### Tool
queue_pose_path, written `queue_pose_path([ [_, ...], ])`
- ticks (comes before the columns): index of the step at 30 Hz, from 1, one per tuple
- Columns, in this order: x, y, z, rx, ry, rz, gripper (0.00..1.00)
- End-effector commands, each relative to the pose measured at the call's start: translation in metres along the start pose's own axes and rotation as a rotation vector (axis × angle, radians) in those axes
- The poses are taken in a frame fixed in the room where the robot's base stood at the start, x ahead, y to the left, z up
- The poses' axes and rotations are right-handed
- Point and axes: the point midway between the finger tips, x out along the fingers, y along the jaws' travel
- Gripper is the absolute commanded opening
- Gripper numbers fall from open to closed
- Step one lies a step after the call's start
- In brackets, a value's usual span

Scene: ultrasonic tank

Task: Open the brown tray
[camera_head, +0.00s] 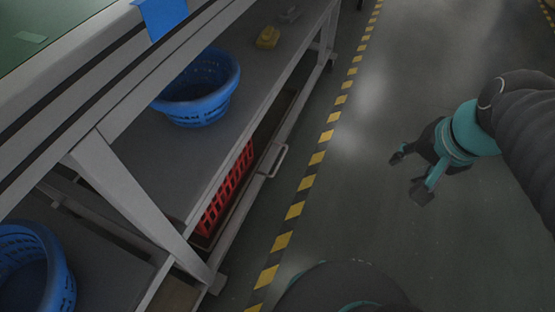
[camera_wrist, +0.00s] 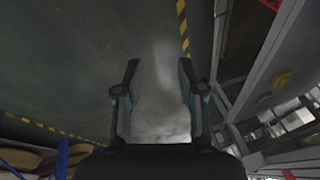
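The brown tray (camera_head: 236,212) is a low drawer-like tray under the grey shelf of the workbench. Its front has a light metal handle (camera_head: 279,161) facing the aisle. A red basket (camera_head: 228,188) stands in the tray, and the shelf above hides much of the inside. My gripper (camera_head: 408,172) is over the floor to the right of the handle, well apart from it. Its two fingers are spread with nothing between them, and they also show spread in the wrist view (camera_wrist: 158,75).
Blue baskets stand on the shelf (camera_head: 197,95) and at the lower left (camera_head: 30,270). Yellow (camera_head: 268,37) and grey (camera_head: 289,15) items lie farther along the shelf. A yellow-black floor stripe (camera_head: 309,183) runs beside the bench. The aisle floor is clear.

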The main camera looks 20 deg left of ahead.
Motion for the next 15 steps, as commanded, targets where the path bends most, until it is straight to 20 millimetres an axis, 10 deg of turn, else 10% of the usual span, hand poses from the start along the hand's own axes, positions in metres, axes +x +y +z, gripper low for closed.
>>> queue_pose_path([
  [15,0.137,-0.085,-0.038,0.845,-0.556,-0.077,0.39],
])
